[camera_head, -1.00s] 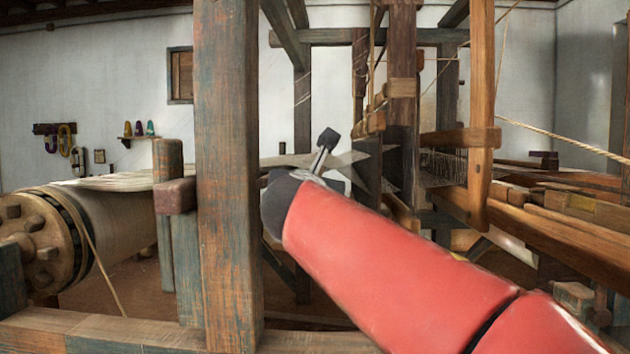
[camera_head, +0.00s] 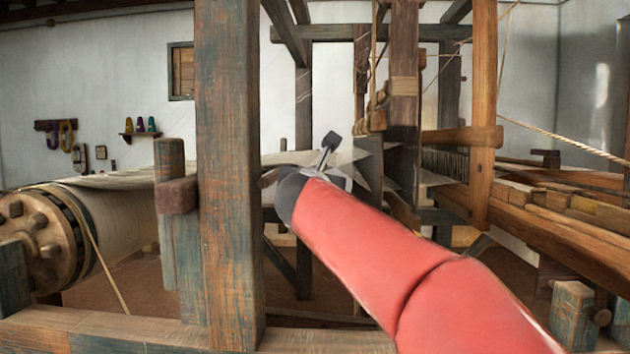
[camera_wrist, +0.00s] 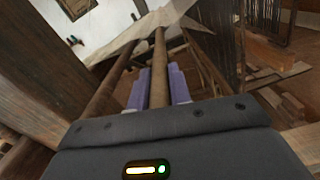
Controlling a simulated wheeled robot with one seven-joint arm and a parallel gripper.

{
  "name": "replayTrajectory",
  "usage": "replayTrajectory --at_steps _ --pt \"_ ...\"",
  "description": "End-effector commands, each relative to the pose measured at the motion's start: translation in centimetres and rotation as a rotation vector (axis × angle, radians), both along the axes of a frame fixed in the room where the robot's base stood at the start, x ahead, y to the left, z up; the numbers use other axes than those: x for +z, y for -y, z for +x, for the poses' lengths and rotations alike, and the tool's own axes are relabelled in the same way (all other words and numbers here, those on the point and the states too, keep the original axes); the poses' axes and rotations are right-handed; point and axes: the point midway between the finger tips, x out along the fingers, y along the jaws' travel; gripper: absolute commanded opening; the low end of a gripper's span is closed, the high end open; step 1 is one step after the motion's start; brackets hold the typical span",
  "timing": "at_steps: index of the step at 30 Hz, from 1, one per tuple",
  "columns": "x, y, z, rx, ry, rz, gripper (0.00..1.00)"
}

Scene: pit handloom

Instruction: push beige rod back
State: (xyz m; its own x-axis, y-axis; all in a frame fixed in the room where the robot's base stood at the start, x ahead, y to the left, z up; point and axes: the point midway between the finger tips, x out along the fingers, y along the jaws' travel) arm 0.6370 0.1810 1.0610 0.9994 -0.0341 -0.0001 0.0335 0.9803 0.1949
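In the wrist view a tan-brown rod (camera_wrist: 158,72) runs away from me, lined up between the two pale purple fingers of my gripper (camera_wrist: 159,88). The fingers stand apart, one on each side of the rod; I cannot tell whether they touch it. A second, darker rod (camera_wrist: 106,106) runs at a slant to the left of the fingers. Pale cloth or warp (camera_wrist: 140,33) lies beyond the rods.
A thick upright post (camera_head: 228,180) stands close on the left of my arm. A round wooden beam (camera_head: 110,225) wound with pale cloth lies further left. Loom uprights (camera_head: 403,90) and long side timbers (camera_head: 560,240) crowd the right. A low timber (camera_head: 120,330) crosses the front.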

Motion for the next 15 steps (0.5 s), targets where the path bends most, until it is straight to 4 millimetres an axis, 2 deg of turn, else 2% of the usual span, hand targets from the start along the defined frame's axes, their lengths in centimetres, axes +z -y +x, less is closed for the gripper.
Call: replayTrajectory --at_steps 3,10,15 --pt "0.0 0.0 0.0 0.000 0.000 0.000 0.00" --pt "0.0 -0.3 0.0 0.001 -0.001 0.000 0.00" --pt "0.1 -2.6 0.2 0.005 -0.002 -0.001 0.00"
